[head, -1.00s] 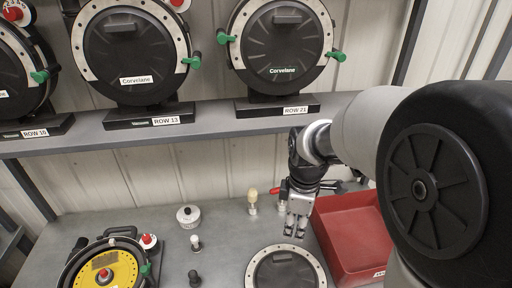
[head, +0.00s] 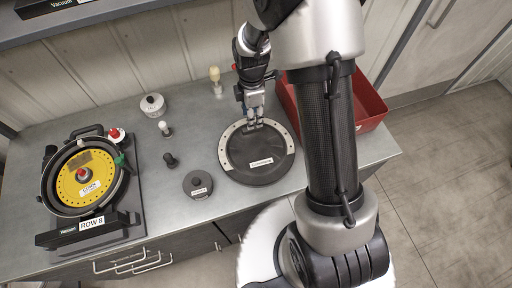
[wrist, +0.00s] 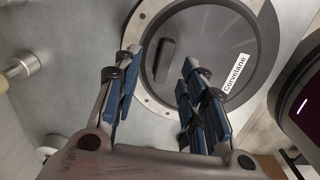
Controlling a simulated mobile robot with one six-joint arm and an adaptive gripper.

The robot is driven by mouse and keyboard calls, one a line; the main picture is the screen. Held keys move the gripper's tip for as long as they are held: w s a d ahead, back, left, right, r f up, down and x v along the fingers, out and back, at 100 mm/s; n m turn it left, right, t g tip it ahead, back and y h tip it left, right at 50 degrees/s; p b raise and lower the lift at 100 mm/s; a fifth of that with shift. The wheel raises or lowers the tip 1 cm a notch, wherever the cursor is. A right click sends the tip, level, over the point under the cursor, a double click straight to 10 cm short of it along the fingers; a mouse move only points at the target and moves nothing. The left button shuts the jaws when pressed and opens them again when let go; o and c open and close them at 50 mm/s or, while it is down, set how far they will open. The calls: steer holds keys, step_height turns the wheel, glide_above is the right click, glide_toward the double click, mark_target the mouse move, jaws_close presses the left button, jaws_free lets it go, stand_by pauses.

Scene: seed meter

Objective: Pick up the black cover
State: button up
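The black cover (head: 262,162) lies flat on the grey bench, a round disc with a pale metal rim band and a white label. In the wrist view the cover (wrist: 215,45) shows a raised bar handle and a label reading "Corvelane". My gripper (head: 253,124) is above the cover's back edge in the head view. In the wrist view my gripper (wrist: 150,95) has its two blue-padded fingers spread wide, with nothing between them. The cover's handle lies beyond the fingertips, in the gap's direction. The gripper looks apart from the cover.
A seed meter with a yellow disc (head: 85,178) stands at the left. A small black puck (head: 198,184), a dark knob (head: 170,159), a white-topped knob (head: 165,129), a white canister (head: 152,105) and a cream-handled tool (head: 215,80) stand nearby. A red bin (head: 371,105) is behind my arm.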

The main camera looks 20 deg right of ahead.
mark_target(256, 148)
steer(key=f, duration=0.3)
steer(key=f+b, duration=0.1)
steer(key=shift+s+a+f, duration=0.35)
steer(key=shift+a+f, duration=0.05)
steer(key=shift+f, duration=0.4)
steer(key=shift+c, duration=0.5)
jaws_close()
